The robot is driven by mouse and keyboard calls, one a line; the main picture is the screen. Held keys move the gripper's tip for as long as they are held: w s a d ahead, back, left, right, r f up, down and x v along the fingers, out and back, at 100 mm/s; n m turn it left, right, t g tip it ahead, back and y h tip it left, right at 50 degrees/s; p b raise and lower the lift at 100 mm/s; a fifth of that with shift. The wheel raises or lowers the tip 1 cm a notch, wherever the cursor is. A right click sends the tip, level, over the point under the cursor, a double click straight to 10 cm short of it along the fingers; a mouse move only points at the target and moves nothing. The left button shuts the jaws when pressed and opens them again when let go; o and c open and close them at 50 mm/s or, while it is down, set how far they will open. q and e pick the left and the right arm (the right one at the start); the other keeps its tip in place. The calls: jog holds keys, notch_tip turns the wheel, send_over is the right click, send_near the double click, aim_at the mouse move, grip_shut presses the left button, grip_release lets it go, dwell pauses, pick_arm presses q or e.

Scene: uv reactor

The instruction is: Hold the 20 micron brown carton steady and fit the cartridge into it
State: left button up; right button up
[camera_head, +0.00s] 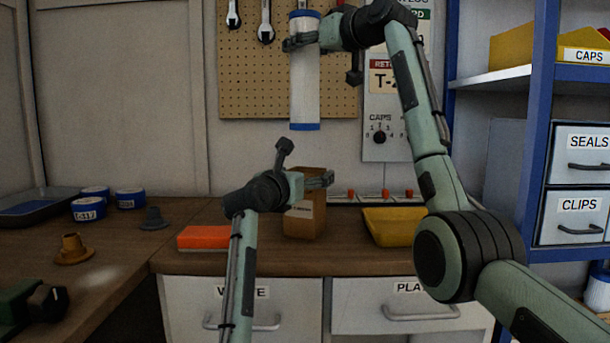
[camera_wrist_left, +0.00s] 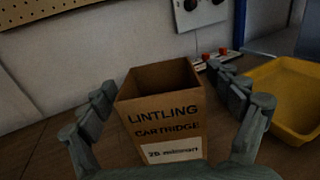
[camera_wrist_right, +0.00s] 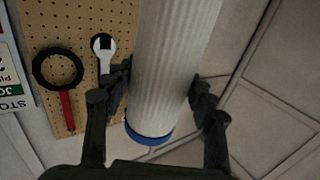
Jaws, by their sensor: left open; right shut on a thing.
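The brown carton (camera_head: 305,217) stands upright on the counter in the head view, partly behind my left gripper (camera_head: 318,181). In the left wrist view the carton (camera_wrist_left: 160,118) has an open, empty-looking top and a label reading 20 micron. My left gripper (camera_wrist_left: 172,118) is open, with its fingers on either side of the carton and gaps showing. The white pleated cartridge (camera_head: 305,90) with blue end caps hangs upright above the carton. My right gripper (camera_head: 304,42) is shut on it near its upper end. The cartridge (camera_wrist_right: 170,65) also fills the middle of the right wrist view.
A yellow tray (camera_head: 392,227) lies right of the carton and an orange box (camera_head: 203,237) lies left. A pegboard (camera_head: 250,80) with wrenches is on the wall; a blue shelf (camera_head: 540,130) stands right.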

pick_arm(q)
jog(key=shift+w, duration=0.2)
pick_arm(e)
jog(key=shift+r, duration=0.1)
pick_arm(q)
jog(key=c, duration=1.2)
jog(key=shift+c, duration=0.3)
pick_arm(e)
notch_tip(320, 180, down, 23)
